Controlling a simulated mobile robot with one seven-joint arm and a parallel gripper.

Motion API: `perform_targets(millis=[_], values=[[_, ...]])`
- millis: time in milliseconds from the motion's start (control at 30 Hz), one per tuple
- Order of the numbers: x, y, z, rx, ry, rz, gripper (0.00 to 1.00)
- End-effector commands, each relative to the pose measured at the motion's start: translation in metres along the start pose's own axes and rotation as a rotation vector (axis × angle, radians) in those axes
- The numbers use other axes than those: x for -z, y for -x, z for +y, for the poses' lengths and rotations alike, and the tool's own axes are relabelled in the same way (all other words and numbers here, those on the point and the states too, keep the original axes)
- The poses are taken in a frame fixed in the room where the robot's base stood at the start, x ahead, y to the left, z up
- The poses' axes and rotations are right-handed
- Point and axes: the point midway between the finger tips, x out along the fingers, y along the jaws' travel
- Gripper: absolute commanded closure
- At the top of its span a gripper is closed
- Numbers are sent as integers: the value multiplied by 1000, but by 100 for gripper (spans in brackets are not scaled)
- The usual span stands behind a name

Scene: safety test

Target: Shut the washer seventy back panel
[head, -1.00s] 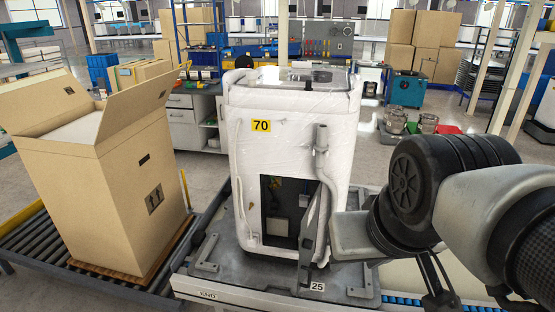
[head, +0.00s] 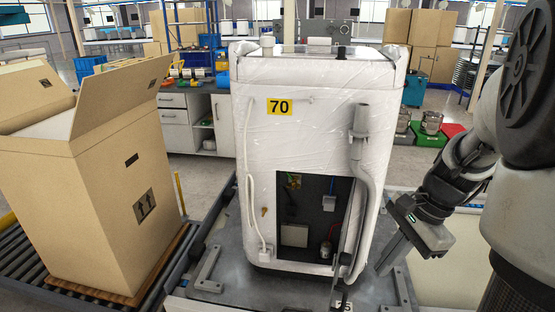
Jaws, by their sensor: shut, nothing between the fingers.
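My gripper (head: 384,265) is to the right of the panel and washer, pointing down and left. Its fingers are together and empty, and it looks apart from the panel.
The washer stands on a grey platform (head: 215,262). A large open cardboard box (head: 110,205) stands on a roller conveyor (head: 35,262) at left. A white hose (head: 249,190) runs down the washer's left side. Workbenches and stacked boxes are farther back.

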Motion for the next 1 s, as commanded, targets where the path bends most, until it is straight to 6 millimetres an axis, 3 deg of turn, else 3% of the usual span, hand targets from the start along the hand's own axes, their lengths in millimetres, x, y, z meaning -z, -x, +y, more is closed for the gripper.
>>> perform_targets(millis=[33, 100, 267, 467, 833, 1000], values=[[23, -19, 4, 0, -135, -27, 100], [43, -30, 6, 6, -278, -52, 100], [65, -43, 9, 13, -435, -78, 100], [64, -65, 9, 11, -445, -81, 100], [58, -143, 7, 11, -441, -80, 100], [36, -149, -4, 14, -436, -78, 100]])
